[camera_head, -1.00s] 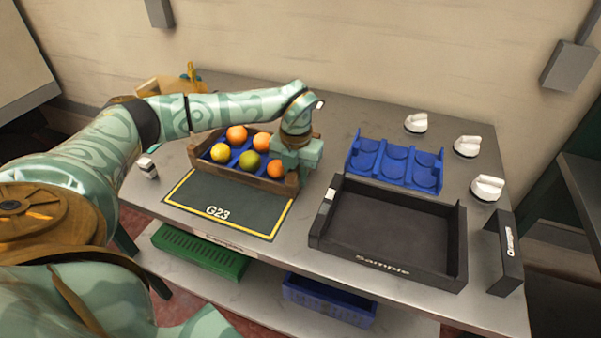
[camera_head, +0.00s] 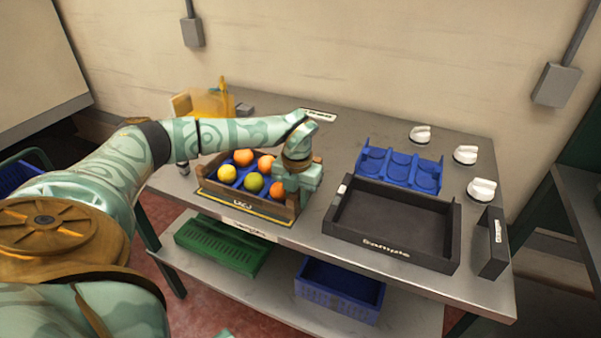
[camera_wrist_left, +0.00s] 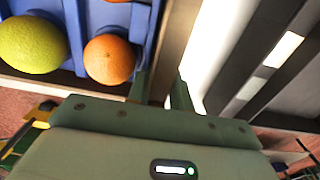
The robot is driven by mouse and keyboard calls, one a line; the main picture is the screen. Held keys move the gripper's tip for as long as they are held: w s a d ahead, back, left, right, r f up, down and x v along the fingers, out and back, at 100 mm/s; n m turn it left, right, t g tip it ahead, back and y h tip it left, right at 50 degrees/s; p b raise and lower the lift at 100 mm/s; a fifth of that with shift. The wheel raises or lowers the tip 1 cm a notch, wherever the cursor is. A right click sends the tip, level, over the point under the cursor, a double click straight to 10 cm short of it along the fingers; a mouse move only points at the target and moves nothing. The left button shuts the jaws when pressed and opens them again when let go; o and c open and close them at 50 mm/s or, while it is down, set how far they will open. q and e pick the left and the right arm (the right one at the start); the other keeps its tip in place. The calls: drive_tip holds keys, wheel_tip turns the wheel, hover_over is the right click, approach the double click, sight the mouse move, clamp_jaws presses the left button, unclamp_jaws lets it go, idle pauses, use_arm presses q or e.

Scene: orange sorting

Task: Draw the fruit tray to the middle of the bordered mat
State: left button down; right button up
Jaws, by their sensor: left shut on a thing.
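The fruit tray (camera_head: 236,194), a brown wooden crate with a blue divided insert, holds several fruits: oranges, a yellow one and a green one. It lies over the bordered mat (camera_head: 268,215) and covers most of it. A front strip with the yellow border and part of the white lettering shows; the rest is hidden. My left gripper (camera_head: 293,190) is at the tray's right end, shut on its end wall. In the left wrist view, the fingers (camera_wrist_left: 163,90) straddle this wall, beside an orange (camera_wrist_left: 109,59). My right gripper is not in view.
White knob-like items (camera_head: 466,154) and a black label block (camera_head: 494,243) are farther right. Green (camera_head: 222,246) and blue (camera_head: 340,290) crates sit on the shelf below.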

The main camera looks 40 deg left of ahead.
use_arm(q)
drive_tip(key=shift+s, duration=0.15)
drive_tip(key=c, duration=1.2)
unclamp_jaws()
drive_tip(key=shift+o, duration=0.2)
drive_tip(key=shift+r, duration=0.1)
wheel_tip(320, 180, up, 16)
drive_tip(key=p, duration=0.4)
drive_tip(key=shift+d, duration=0.1)
